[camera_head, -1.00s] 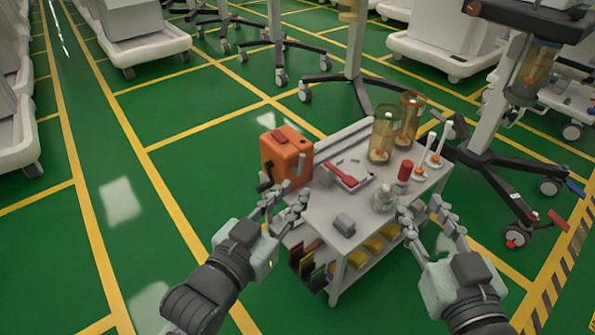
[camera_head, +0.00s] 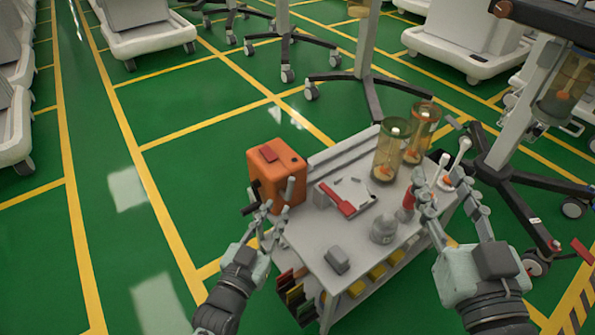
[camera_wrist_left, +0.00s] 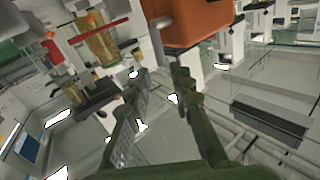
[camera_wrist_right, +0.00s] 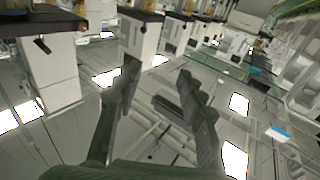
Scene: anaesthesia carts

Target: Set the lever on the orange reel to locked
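The orange reel (camera_head: 290,185) is a box standing at the back left corner of the grey cart top. My left gripper (camera_head: 273,214) is open and empty, just in front of the reel. In the left wrist view the reel (camera_wrist_left: 200,22) is beyond the open fingers (camera_wrist_left: 160,78). My right gripper (camera_head: 448,192) is open and empty over the cart's right end, also in the right wrist view (camera_wrist_right: 157,75).
A wheeled stand (camera_head: 505,165) is at the right. Green floor is free at left.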

